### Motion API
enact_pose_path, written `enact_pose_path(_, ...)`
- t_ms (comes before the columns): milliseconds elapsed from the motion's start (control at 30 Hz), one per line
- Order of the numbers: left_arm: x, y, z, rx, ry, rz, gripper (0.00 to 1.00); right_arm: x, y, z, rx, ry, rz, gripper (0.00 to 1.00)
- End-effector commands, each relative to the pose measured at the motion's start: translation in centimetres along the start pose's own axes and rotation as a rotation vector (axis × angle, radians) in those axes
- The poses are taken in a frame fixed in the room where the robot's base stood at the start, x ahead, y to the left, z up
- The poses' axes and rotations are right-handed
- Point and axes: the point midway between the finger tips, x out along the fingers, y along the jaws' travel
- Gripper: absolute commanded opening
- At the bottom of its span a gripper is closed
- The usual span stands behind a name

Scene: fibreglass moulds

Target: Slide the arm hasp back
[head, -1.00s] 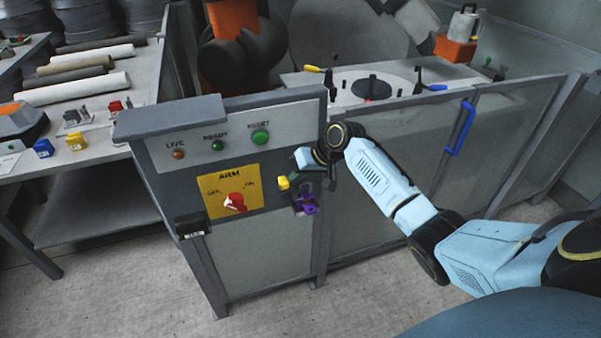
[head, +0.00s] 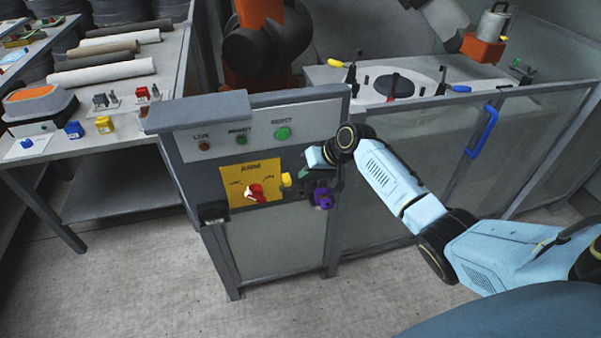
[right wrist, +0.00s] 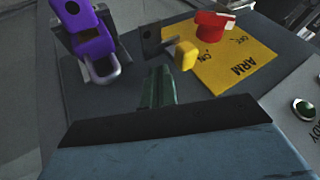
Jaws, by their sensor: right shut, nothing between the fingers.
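The yellow hasp tab (head: 287,180) sticks out from the cabinet front at the right edge of the yellow ARM panel (head: 238,178). In the right wrist view the tab (right wrist: 186,54) lies close beside the panel (right wrist: 235,62), near its ON mark. The red ARM knob (head: 256,192) is on that panel. A purple padlock (head: 322,198) hangs to the right of the tab; its shackle shows in the right wrist view (right wrist: 100,75). My right gripper (head: 305,175) is shut and empty; its green fingertips (right wrist: 158,82) are just short of the tab, apparently apart from it. My left gripper is not in view.
Lamps, including a green RESET button (head: 282,133), sit above the panel. A dark box (head: 213,212) sticks out at the cabinet's lower left corner. A blue door handle (head: 484,131) is to the right. A bench (head: 115,142) with small parts stands at the left.

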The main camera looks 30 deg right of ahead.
Motion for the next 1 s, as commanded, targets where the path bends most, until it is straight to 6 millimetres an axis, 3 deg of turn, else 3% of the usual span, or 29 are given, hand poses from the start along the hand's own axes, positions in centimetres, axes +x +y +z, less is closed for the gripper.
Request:
enact_pose_path(67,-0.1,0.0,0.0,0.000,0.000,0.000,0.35,-0.9,1.7,-0.2,0.002,0.001,0.005,0.00)
enact_pose_path(300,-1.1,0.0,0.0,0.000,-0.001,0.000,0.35,-6.3,1.4,-0.3,-0.005,0.003,0.005,0.00)
enact_pose_path(500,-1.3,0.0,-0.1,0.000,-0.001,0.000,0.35,-9.5,1.4,-0.3,-0.001,0.004,0.003,0.00)
enact_pose_path(700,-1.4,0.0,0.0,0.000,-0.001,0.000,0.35,-10.7,1.3,-0.2,-0.001,0.002,0.002,0.00)
enact_pose_path(1000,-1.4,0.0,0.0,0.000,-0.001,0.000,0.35,-10.8,1.3,-0.2,-0.001,0.003,0.002,0.00)
